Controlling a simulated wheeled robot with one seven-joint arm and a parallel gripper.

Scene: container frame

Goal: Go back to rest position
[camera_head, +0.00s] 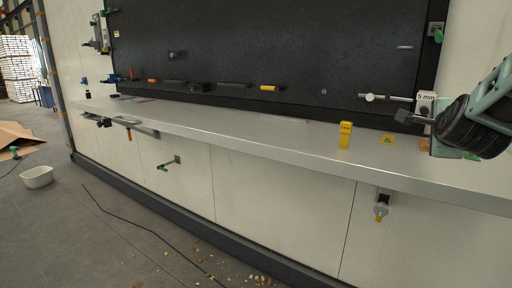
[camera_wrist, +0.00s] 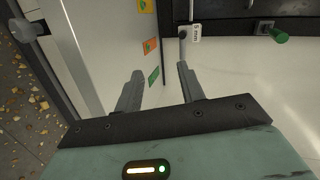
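My gripper (camera_head: 412,118) is at the right of the head view, raised above the right part of the long shelf and close to the black panel. In the wrist view my gripper (camera_wrist: 158,74) shows two dark fingers spread apart with nothing between them. No object is held.
The pale shelf (camera_head: 240,128) runs below the black board (camera_head: 225,50). A yellow block (camera_head: 345,134) stands on it, with coloured labels (camera_head: 387,139) to its right. A "5 mm" tag (camera_head: 426,99) is near my gripper. A white tub (camera_head: 37,177) and debris (camera_head: 262,279) lie on the floor.

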